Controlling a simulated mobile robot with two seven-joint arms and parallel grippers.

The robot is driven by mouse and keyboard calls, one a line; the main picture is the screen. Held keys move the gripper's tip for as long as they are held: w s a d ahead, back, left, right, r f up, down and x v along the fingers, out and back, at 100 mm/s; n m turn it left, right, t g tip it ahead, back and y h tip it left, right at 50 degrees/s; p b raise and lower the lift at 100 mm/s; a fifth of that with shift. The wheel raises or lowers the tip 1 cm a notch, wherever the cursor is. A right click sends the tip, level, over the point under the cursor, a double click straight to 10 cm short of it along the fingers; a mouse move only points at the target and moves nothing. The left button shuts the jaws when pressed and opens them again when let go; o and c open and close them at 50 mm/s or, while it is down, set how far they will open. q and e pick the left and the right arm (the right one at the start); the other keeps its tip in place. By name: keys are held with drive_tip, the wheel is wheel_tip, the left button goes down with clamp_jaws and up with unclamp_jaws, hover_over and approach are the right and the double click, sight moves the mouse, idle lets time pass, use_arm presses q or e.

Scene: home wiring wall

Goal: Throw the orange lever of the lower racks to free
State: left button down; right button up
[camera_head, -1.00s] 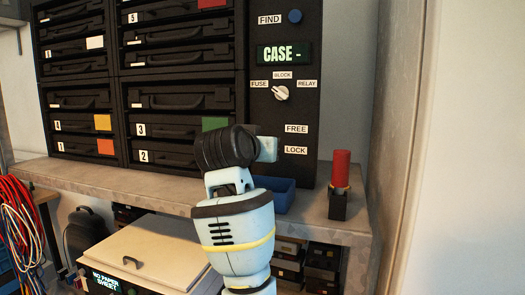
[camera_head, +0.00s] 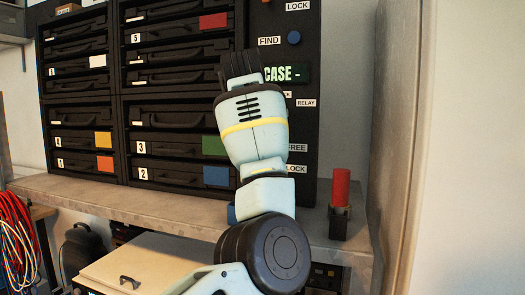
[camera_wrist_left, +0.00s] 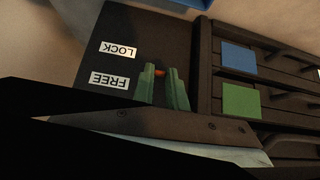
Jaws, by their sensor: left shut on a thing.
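In the left wrist view, my left gripper (camera_wrist_left: 161,73) has its green fingers closed around a small orange piece, the orange lever (camera_wrist_left: 160,72). The lever stands on the dark panel beside the white LOCK label (camera_wrist_left: 118,50) and FREE label (camera_wrist_left: 109,80), which read upside down there. It appears between the two label heights; its exact position is partly hidden by the fingers. In the head view, my left arm covers the lever and the fingers. The FREE label (camera_head: 298,148) and LOCK label (camera_head: 296,168) show just right of the arm. My right gripper is not in view.
The racks of dark drawers (camera_head: 165,100) with coloured tiles stand left of the panel. A red cylinder (camera_head: 341,187) on a black base stands on the grey shelf (camera_head: 100,197) to the right. A CASE display (camera_head: 287,74) and blue button (camera_head: 294,38) sit higher on the panel.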

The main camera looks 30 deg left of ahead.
use_arm(q)
drive_tip(key=shift+w+r+g, duration=0.15)
drive_tip(key=shift+r+g, duration=0.05)
drive_tip(key=shift+g, duration=0.2)
idle(0.4)
drive_tip(key=c, duration=1.4)
unclamp_jaws()
drive_tip(key=a+v, duration=0.1)
drive_tip(key=v, duration=0.6)
drive_tip(key=shift+d+r, duration=0.4)
drive_tip(key=shift+r, duration=0.05)
